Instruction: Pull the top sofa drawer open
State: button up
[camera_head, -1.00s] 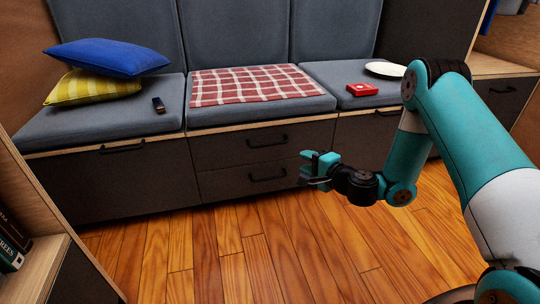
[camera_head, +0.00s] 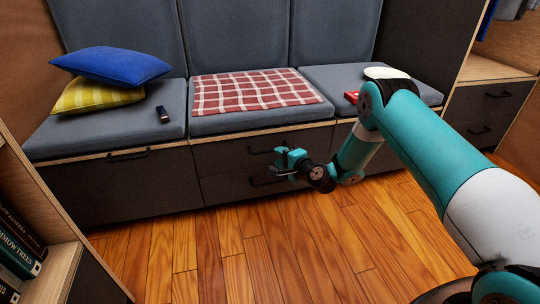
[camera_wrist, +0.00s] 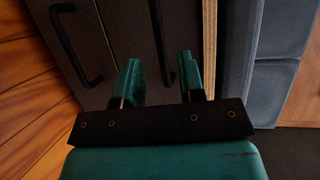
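The top sofa drawer (camera_head: 224,154) is a dark front under the middle seat, and it is closed. Its black handle (camera_head: 258,151) is partly hidden behind my gripper (camera_head: 282,158). In the wrist view the scene is turned sideways, and the top handle (camera_wrist: 158,32) appears between my two teal fingers (camera_wrist: 160,78), a little ahead of them. The fingers are apart and hold nothing. The bottom drawer (camera_head: 225,188) is closed too, and its handle (camera_wrist: 72,48) lies left of the fingers in the wrist view.
A checked red cloth (camera_head: 258,92) lies on the middle seat. Blue (camera_head: 112,65) and yellow (camera_head: 92,97) pillows rest on the left seat. A red object (camera_head: 351,97) is on the right seat, partly hidden by my arm. The wooden floor (camera_head: 230,250) before the drawers is clear.

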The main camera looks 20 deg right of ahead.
aim_at(270, 151)
jog(key=shift+b+x, duration=1)
jog(key=shift+x, duration=2)
grip_shut()
